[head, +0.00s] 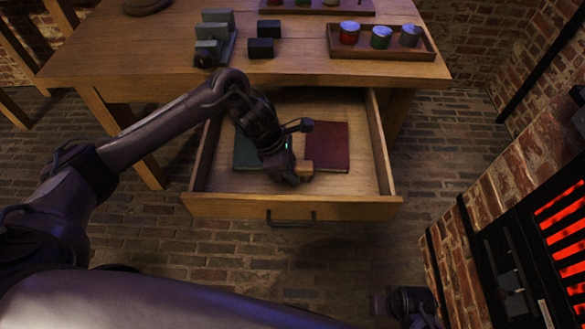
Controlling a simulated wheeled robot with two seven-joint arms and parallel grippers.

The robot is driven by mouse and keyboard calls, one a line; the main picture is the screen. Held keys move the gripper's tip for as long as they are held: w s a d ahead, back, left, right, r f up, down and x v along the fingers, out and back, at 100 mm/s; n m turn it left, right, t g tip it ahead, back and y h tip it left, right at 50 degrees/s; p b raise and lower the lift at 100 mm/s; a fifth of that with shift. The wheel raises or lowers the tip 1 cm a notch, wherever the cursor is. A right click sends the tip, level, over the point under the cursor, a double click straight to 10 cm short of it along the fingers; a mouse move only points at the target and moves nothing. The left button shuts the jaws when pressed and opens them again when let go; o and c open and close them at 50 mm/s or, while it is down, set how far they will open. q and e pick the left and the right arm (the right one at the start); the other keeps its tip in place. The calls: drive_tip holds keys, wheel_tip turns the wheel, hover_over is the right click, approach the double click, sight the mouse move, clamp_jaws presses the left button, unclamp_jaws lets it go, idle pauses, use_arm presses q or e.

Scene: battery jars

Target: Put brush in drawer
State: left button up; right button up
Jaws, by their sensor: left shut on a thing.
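The wooden drawer (335,207) is pulled out from the table and open at the top. My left gripper (301,171) is low over or inside the drawer, towards its front, and is shut on a small tan wooden piece, which looks like part of the brush (306,167). The gripper hides the rest of the brush. I cannot tell whether the brush touches the drawer floor. My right gripper (405,304) shows dimly at the bottom edge, away from the drawer, and its fingers are not clear.
A dark red book (331,147) and a dark green book (245,152) lie in the drawer. The table (290,69) above bears a tray (381,50) with several small jars and some dark blocks (261,47). A red-glowing heater (562,235) stands at right.

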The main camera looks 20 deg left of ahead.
drive_tip(key=shift+s, duration=0.1)
use_arm(q)
drive_tip(key=shift+f, duration=0.1)
drive_tip(key=o, duration=0.9)
drive_tip(key=shift+o, duration=0.2)
use_arm(e)
drive_tip(key=shift+r, duration=0.35)
use_arm(q)
drive_tip(key=shift+r, duration=0.3)
drive_tip(key=p+v, duration=0.2)
drive_tip(key=v, duration=0.9)
drive_tip(key=shift+s+a+r, duration=0.1)
drive_tip(key=shift+a+r, duration=0.1)
drive_tip(key=shift+r, duration=0.1)
use_arm(e)
wheel_tip(320, 180, down, 7)
drive_tip(key=s+d, duration=0.1)
drive_tip(key=shift+d, duration=0.25)
